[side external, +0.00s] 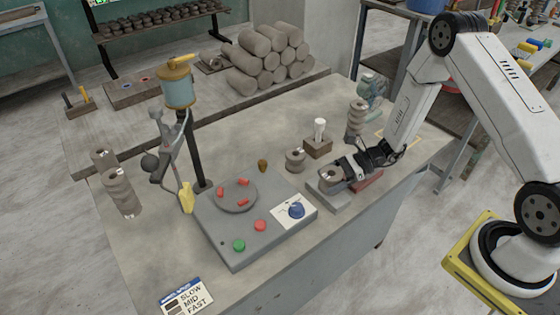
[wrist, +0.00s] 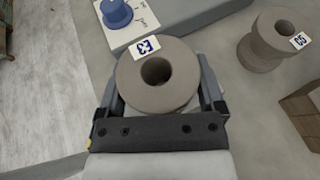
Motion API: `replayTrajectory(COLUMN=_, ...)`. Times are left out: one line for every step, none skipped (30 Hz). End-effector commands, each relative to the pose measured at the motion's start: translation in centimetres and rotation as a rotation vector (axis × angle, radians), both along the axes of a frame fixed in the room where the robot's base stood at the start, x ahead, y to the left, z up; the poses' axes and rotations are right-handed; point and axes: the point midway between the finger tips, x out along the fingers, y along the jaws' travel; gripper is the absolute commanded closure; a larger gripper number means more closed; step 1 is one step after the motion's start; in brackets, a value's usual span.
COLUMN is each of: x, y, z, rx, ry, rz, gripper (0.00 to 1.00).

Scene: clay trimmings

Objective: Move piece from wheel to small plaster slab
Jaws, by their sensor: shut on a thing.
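My gripper (side external: 340,174) is shut on a grey clay ring-shaped piece (side external: 328,173) labelled E3. In the wrist view the fingers of my gripper (wrist: 162,85) sit on either side of the piece (wrist: 182,62), with its round hole facing the camera. In the side view the piece is over a pale grey slab (side external: 334,202) at the right of the wheel unit. I cannot tell whether it touches the slab. The wheel (side external: 236,205) carries several red blocks and no clay piece.
A clay spool labelled C5 (wrist: 275,35) stands nearby, seen also in the side view (side external: 295,160).

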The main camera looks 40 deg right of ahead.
Motion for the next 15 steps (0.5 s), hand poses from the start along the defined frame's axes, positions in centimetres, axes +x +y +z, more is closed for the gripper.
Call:
replayTrajectory(x=0.04, y=-0.02, z=-0.29, rx=0.000, ry=-0.002, rz=-0.001, gripper=0.90)
replayTrajectory(x=0.03, y=-0.02, z=-0.41, rx=0.000, ry=-0.002, rz=-0.001, gripper=0.90)
replayTrajectory(x=0.03, y=-0.02, z=-0.51, rx=0.000, ry=-0.002, rz=0.000, gripper=0.90)
replayTrajectory(x=0.02, y=-0.02, z=-0.56, rx=0.000, ry=-0.002, rz=0.000, gripper=0.90)
replayTrajectory(x=0.02, y=-0.01, z=-0.57, rx=0.000, ry=-0.002, rz=0.000, gripper=0.90)
replayTrajectory(x=0.02, y=-0.01, z=-0.58, rx=0.000, ry=-0.002, rz=0.000, gripper=0.90)
replayTrajectory(x=0.02, y=-0.02, z=-0.57, rx=0.000, ry=-0.002, rz=0.000, gripper=0.90)
replayTrajectory(x=0.02, y=-0.02, z=-0.56, rx=0.000, ry=-0.002, rz=0.000, gripper=0.90)
replayTrajectory(x=0.02, y=-0.02, z=-0.56, rx=0.000, ry=-0.002, rz=0.001, gripper=0.90)
replayTrajectory(x=0.03, y=-0.01, z=-0.55, rx=0.000, ry=-0.002, rz=0.001, gripper=0.90)
replayTrajectory(x=0.02, y=-0.01, z=-0.55, rx=0.000, ry=-0.002, rz=0.001, gripper=0.90)
replayTrajectory(x=0.02, y=-0.01, z=-0.57, rx=0.000, ry=-0.002, rz=0.001, gripper=0.90)
replayTrajectory(x=0.01, y=-0.02, z=-0.62, rx=0.000, ry=-0.002, rz=0.001, gripper=0.90)
replayTrajectory(x=0.01, y=-0.01, z=-0.69, rx=0.001, ry=-0.001, rz=0.000, gripper=0.90)
replayTrajectory(x=0.00, y=0.00, z=-0.79, rx=0.001, ry=-0.001, rz=0.000, gripper=0.90)
